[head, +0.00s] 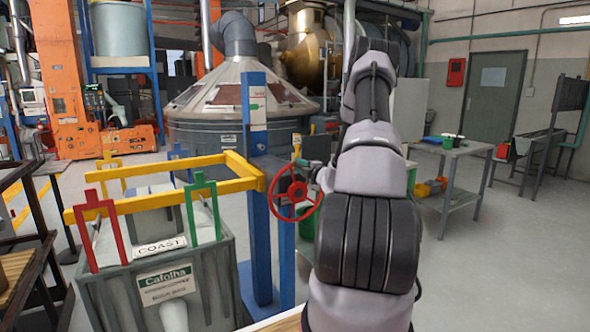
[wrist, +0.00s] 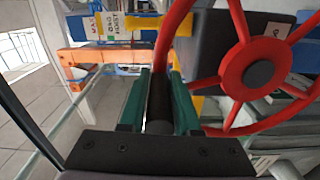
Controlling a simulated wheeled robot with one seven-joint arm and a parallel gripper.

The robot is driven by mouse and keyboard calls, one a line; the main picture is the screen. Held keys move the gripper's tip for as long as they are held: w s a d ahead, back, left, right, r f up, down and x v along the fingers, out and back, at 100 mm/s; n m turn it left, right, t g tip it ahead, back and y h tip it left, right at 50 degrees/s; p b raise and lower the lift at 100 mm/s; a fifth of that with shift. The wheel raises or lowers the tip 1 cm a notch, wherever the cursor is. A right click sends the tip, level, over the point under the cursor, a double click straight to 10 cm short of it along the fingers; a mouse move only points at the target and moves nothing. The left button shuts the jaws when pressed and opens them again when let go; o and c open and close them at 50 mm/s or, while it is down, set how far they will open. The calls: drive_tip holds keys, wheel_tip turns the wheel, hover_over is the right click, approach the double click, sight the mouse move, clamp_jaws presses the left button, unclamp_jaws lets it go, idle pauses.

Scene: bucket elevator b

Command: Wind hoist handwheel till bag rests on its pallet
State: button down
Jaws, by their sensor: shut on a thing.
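The red handwheel (head: 296,193) is mounted on the blue hoist post (head: 262,225). My gripper (head: 312,171) is at the upper right of its rim, partly hidden behind my arm. In the wrist view the red wheel (wrist: 231,70) is large on the right, and the green fingers of my gripper (wrist: 160,95) are shut on a dark handle (wrist: 160,102) by the rim. The big grey-green bag (head: 205,275), labelled Cafolha, is at lower left, below a yellow frame (head: 165,198) with red and green loops. Its underside and the pallet are out of view.
A grey table (head: 455,150) with small pots stands to the right. A dark wooden rack (head: 35,270) is at the far left edge. A large metal vessel (head: 240,115) stands behind the hoist. Grey floor is open at right.

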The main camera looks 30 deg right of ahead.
drive_tip(key=shift+w+d+r, duration=0.15)
drive_tip(key=shift+d+r, duration=0.2)
drive_tip(key=shift+d, duration=0.1)
drive_tip(key=shift+d, duration=0.2)
drive_tip(key=c, duration=0.7)
unclamp_jaws()
drive_tip(key=shift+f, duration=0.1)
drive_tip(key=shift+o, duration=0.2)
drive_tip(key=shift+s+f, duration=0.15)
drive_tip(key=shift+s, duration=0.05)
drive_tip(key=s, duration=1)
drive_tip(key=shift+s, duration=0.35)
drive_tip(key=shift+d, duration=0.15)
